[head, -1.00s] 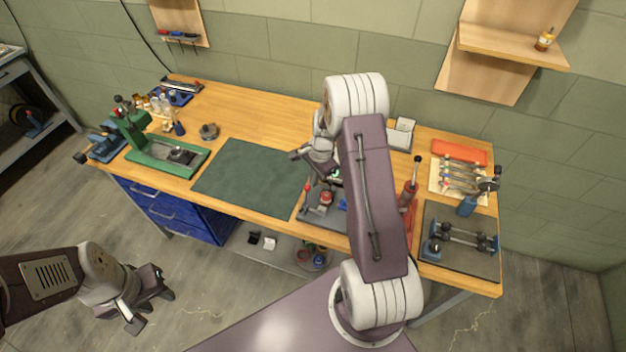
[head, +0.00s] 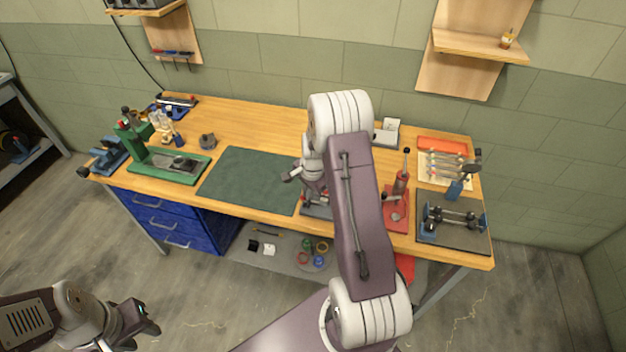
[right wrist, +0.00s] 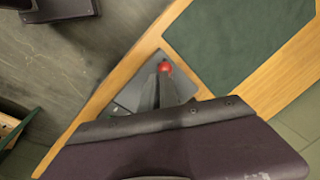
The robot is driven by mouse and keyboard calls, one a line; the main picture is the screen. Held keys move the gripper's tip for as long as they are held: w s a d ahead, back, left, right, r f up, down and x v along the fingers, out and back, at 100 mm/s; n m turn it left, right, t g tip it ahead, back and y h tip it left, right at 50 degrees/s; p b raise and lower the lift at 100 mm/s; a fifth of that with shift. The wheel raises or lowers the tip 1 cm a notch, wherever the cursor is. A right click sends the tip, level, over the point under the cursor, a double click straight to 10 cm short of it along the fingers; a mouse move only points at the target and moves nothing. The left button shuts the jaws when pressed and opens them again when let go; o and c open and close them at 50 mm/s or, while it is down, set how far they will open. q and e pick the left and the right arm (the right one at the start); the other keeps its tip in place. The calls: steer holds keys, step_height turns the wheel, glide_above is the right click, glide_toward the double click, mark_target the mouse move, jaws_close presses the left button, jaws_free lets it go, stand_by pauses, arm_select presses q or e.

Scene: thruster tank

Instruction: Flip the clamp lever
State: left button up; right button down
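The clamp fixture is a grey plate (head: 316,211) at the bench's front edge, mostly hidden behind my right arm in the head view. In the right wrist view its plate (right wrist: 128,93) lies on the wood beside the green mat, with the lever's red ball knob (right wrist: 165,67) near the gripper's end. My right gripper (head: 291,175) is over the mat's right edge, beside the fixture. Whether it touches the lever, or how far its fingers are apart, I cannot tell. My left gripper (head: 146,322) hangs over the floor at lower left, away from the bench, its fingers apart and empty.
A green mat (head: 247,180) lies clear at mid-bench. A green press (head: 165,165) stands left of it. A red lever tool (head: 398,200) stands right of my arm, then a dark tray (head: 455,235) with metal bars. Blue drawers (head: 170,219) sit below the bench.

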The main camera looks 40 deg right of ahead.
arm_select(q)
steer(key=shift+w+r+p, duration=0.15)
steer(key=shift+r+p, duration=0.55)
steer(key=shift+p, duration=0.05)
arm_select(e)
steer(key=shift+w+d+r, duration=0.1)
steer(key=shift+w+r, duration=0.05)
steer(key=shift+r, duration=0.65)
arm_select(q)
steer(key=shift+w+d, duration=0.1)
arm_select(e)
steer(key=shift+w, duration=0.1)
